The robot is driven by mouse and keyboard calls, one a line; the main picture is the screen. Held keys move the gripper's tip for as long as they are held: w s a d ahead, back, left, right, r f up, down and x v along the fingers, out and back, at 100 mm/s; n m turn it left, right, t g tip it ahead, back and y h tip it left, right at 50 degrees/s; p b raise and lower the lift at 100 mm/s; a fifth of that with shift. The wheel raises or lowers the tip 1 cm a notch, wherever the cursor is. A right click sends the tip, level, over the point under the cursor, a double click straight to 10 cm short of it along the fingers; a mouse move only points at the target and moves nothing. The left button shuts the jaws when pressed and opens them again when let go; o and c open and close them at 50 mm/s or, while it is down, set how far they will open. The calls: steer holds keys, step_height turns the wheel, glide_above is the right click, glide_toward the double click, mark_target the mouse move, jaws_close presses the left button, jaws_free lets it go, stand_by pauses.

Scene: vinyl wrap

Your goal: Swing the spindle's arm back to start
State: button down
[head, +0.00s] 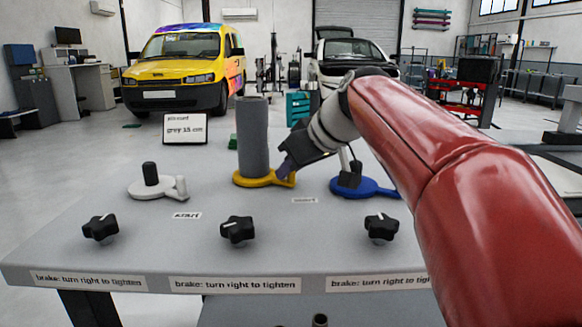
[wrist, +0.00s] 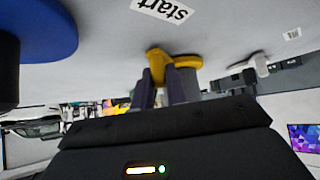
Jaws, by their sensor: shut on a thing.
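The yellow spindle (head: 248,179) stands in the middle of the grey bench, with an upright grey roll (head: 252,140) on it. Its arm points right, toward the blue spindle. My gripper (head: 286,170) reaches down from the upper right and is shut on the end of the yellow arm. In the wrist view the yellow arm (wrist: 172,59) shows at the tips of my gripper's fingers (wrist: 165,82). A start label (head: 303,200) lies on the bench just right of and in front of the arm's end; it looks large in the wrist view (wrist: 163,10).
A white spindle (head: 152,187) stands left and a blue spindle (head: 372,188) right, close to my gripper. Several black brake knobs (head: 237,230) line the front. A sign reading grey 15 cm (head: 185,129) stands at the back. Another label (head: 187,215) lies near the white spindle.

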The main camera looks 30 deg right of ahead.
steer(key=c, duration=1.4)
jaws_free()
steer(key=shift+d, duration=0.1)
steer(key=v, duration=0.7)
steer(key=shift+s+r+p, duration=0.2)
steer(key=shift+r+p, duration=0.1)
steer(key=shift+p, duration=0.05)
steer(key=shift+s+d, duration=0.1)
